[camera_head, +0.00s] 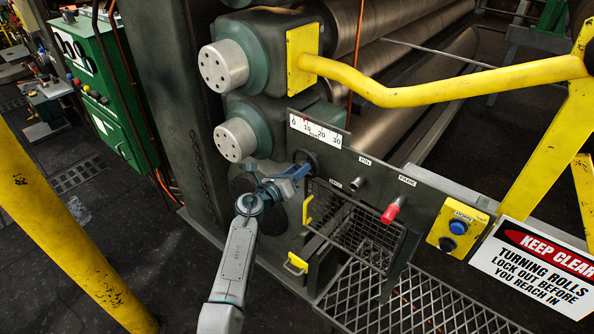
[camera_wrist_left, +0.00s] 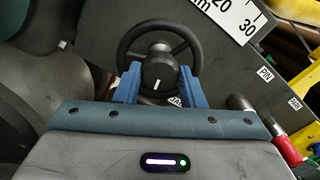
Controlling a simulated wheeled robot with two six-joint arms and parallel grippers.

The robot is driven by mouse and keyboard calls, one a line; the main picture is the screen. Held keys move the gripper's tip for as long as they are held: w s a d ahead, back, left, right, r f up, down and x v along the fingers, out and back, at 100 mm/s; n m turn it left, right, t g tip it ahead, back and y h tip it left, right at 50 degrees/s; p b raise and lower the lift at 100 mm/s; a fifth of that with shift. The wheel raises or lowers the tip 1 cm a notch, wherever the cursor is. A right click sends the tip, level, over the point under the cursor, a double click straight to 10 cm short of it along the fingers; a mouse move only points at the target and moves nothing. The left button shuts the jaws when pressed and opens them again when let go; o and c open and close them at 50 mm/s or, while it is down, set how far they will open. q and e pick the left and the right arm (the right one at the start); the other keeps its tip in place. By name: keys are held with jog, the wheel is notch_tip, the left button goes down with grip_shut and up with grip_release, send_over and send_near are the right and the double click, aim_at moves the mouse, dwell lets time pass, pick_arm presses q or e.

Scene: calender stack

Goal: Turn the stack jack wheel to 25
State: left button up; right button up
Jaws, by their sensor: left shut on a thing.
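The black stack jack wheel (camera_wrist_left: 183,39) shows in the left wrist view, with a round hub knob (camera_wrist_left: 158,72) in front that has a short white line, near upright. My left gripper (camera_wrist_left: 159,85) has its blue fingers on either side of this knob, shut on it. In the head view my left gripper (camera_head: 299,173) reaches up to the panel and covers part of the wheel (camera_head: 303,157). The white scale (camera_head: 316,132), marked 0 to 30, sits above the wheel. A small red mark shows near its 10, too small to read exactly. My right gripper is not in view.
A red-tipped PARK handle (camera_head: 391,211) and a PIN knob (camera_head: 358,184) stick out right of the wheel. A wire mesh guard (camera_head: 357,222) sits below. A yellow rail (camera_head: 440,88) crosses above, and a yellow post (camera_head: 65,240) stands at left. Large rollers lie behind.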

pick_arm(q)
jog(key=o, duration=1)
jog(key=b+v, duration=0.2)
jog(key=v, duration=0.9)
jog(key=shift+w, duration=0.1)
